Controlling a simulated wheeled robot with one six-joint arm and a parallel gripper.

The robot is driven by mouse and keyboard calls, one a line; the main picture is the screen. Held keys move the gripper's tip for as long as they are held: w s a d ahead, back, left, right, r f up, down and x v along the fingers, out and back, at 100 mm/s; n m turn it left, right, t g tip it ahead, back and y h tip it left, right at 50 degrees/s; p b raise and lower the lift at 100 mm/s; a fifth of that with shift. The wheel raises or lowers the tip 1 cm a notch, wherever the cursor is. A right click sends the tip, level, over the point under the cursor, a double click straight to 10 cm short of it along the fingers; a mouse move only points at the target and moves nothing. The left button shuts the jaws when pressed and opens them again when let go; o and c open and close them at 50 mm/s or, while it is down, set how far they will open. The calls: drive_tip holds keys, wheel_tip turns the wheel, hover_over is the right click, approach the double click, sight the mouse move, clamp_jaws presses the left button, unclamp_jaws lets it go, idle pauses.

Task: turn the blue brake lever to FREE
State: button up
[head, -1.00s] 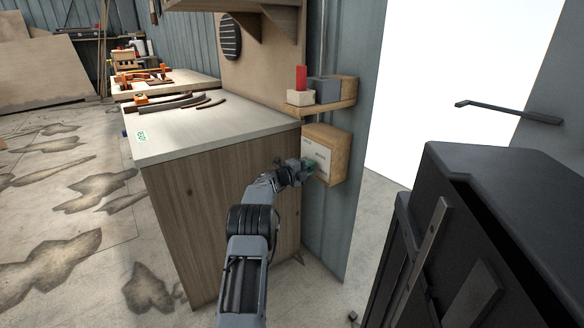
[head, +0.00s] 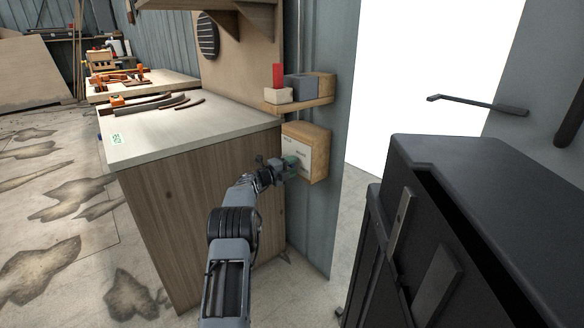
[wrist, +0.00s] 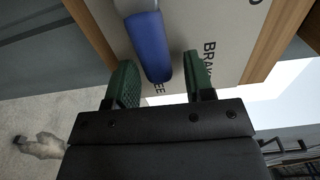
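The blue brake lever (wrist: 150,47) shows in the wrist view, on a pale plate (wrist: 230,30) set in a wooden box. Its free end lies between the two green finger pads of my gripper (wrist: 160,70), with a visible gap on each side. Letters "EE" show by the lever's free end, and the rest of that word is covered. "BRA" is readable to the right, partly behind a finger. In the head view my gripper (head: 290,163) is at the front of the wooden box (head: 318,150) and hides the lever there.
A small shelf (head: 305,105) with a red item and blocks is just above the box. A workbench (head: 190,135) stands to the left. A dark cabinet (head: 470,165) stands at the right, close to my arm's side. Stained floor (head: 50,220) is open at left.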

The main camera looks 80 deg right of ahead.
drive_tip(key=shift+w, duration=0.25)
drive_tip(key=shift+w+a, duration=0.35)
drive_tip(key=p+v, duration=0.3)
drive_tip(key=v, duration=0.9)
drive_tip(key=shift+w+a, duration=0.25)
drive_tip(key=shift+a, duration=0.05)
drive_tip(key=shift+s, duration=0.1)
